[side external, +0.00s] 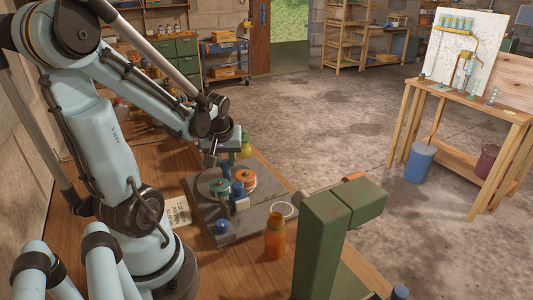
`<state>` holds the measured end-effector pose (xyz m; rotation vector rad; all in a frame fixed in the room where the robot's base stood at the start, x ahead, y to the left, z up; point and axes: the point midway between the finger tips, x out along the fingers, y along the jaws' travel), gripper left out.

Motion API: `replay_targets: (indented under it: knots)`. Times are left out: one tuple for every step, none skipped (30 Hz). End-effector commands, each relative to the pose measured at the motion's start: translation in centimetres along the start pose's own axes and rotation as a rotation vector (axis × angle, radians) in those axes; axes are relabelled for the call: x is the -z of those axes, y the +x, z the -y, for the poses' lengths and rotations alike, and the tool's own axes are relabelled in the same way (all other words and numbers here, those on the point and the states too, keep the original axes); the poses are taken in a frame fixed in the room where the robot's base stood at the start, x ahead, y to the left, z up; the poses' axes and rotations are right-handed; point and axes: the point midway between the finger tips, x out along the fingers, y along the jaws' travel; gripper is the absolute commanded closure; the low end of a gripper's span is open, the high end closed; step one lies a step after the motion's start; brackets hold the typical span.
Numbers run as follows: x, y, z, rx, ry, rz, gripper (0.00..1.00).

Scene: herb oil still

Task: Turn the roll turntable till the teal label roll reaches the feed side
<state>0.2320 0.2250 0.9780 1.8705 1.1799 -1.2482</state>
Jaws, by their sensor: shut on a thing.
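The roll turntable (205,189) is a dark disc on a grey base plate (255,217) on the wooden bench. The teal label roll (218,186) lies on it at the front left, with a dark centre. An orange roll (243,178) lies to its right, and a small blue roll (237,190) sits between them, nearer the camera. My gripper (211,160) is over the back edge of the turntable, pointing down. It is shut at the turntable's rim; the small part between its fingers is too hidden to make out.
A blue knob (222,227) and a pale block (242,204) are at the plate's front. A white ring (285,210), an orange bottle (275,238) and a green press (322,235) stand to the right. A yellow-green bottle (246,148) is behind my gripper. A printed card (180,212) lies left.

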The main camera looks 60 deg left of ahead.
Motion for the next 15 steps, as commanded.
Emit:
replay_targets:
  knots:
    - [0.03, 0.01, -0.05, 0.008, -0.015, 0.001, 1.00]
    - [0.03, 0.02, -0.06, 0.013, -0.026, 0.001, 1.00]
    - [0.04, 0.02, -0.07, 0.021, -0.044, 0.001, 1.00]
    - [0.04, 0.03, -0.07, 0.026, -0.057, 0.001, 1.00]
    - [0.05, 0.03, -0.08, 0.031, -0.070, 0.001, 1.00]
    - [0.05, 0.03, -0.10, 0.039, -0.090, 0.001, 1.00]
    - [0.06, 0.03, -0.10, 0.044, -0.103, 0.000, 1.00]
    - [0.06, 0.03, -0.11, 0.050, -0.117, 0.000, 1.00]
    - [0.05, 0.04, -0.13, 0.058, -0.136, 0.000, 1.00]
    - [0.04, 0.04, -0.14, 0.064, -0.150, 0.001, 1.00]
    - [0.05, 0.04, -0.15, 0.069, -0.163, 0.001, 1.00]
    - [0.08, 0.05, -0.15, 0.077, -0.183, 0.000, 1.00]
    - [0.09, 0.05, -0.15, 0.083, -0.197, -0.001, 1.00]
    - [0.10, 0.05, -0.16, 0.089, -0.210, -0.001, 1.00]
    - [0.09, 0.06, -0.18, 0.096, -0.230, 0.000, 1.00]
